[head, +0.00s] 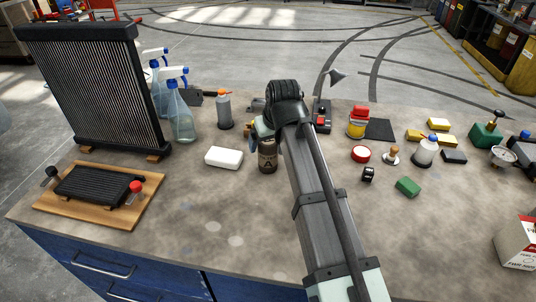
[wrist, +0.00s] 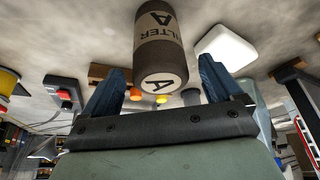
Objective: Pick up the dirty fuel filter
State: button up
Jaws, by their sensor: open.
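The fuel filter (head: 267,158) is a brown cylinder with a tan band and the letter A, standing upright on the worktop in the middle of the head view. In the wrist view the filter (wrist: 160,40) shows "FILTER A" on its side and an A on its end face. My gripper (wrist: 163,74) is open, its two blue fingers apart, with the filter's end appearing between them and no visible grip on it. In the head view my wrist and arm hide most of the gripper, just behind the filter.
A white block (head: 224,157) lies close left of the filter. Spray bottles (head: 180,112), a grey bottle (head: 224,111) and a tall radiator (head: 95,90) stand farther left.

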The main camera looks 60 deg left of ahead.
jog(key=x, duration=0.3)
jog(key=shift+a+f, duration=0.1)
jog(key=shift+f, duration=0.05)
jog(key=c, duration=1.3)
jog(key=shift+c, duration=0.4)
